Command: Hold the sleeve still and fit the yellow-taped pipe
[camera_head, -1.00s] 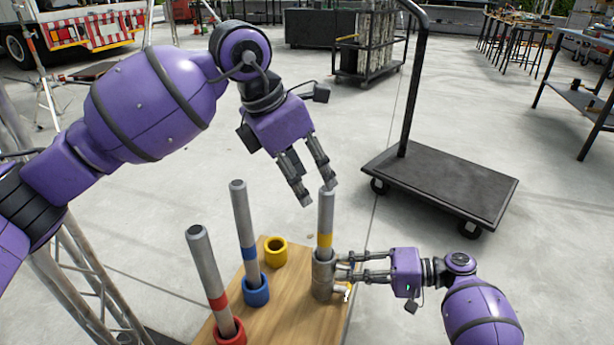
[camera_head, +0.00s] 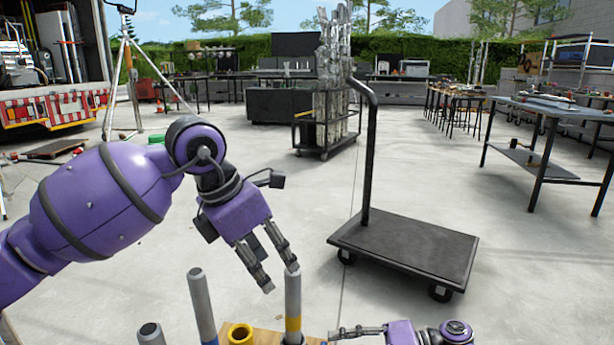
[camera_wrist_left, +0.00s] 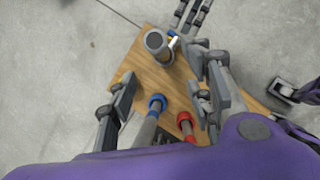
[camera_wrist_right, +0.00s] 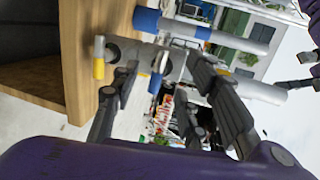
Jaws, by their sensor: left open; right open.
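The yellow-taped pipe (camera_head: 293,296) stands upright, its yellow band low in the head view. Its lower end meets the grey sleeve (camera_head: 292,339), mostly cut off by the frame edge. My left gripper (camera_head: 280,278) is open and empty beside the pipe's top; its spread fingers also show in the left wrist view (camera_wrist_left: 168,76). Whether it touches the pipe is unclear. My right gripper (camera_head: 333,333) is open to the right of the sleeve, with a visible gap. In the right wrist view, its fingers (camera_wrist_right: 165,72) are spread, with the sleeve beyond them.
A blue-taped pipe (camera_head: 202,305) and a red-taped pipe, its top visible (camera_head: 150,333), stand to the left. An empty yellow socket (camera_head: 240,334) sits on the wooden board (camera_wrist_left: 150,75). A black trolley (camera_head: 405,250) stands behind, right. Open floor surrounds these.

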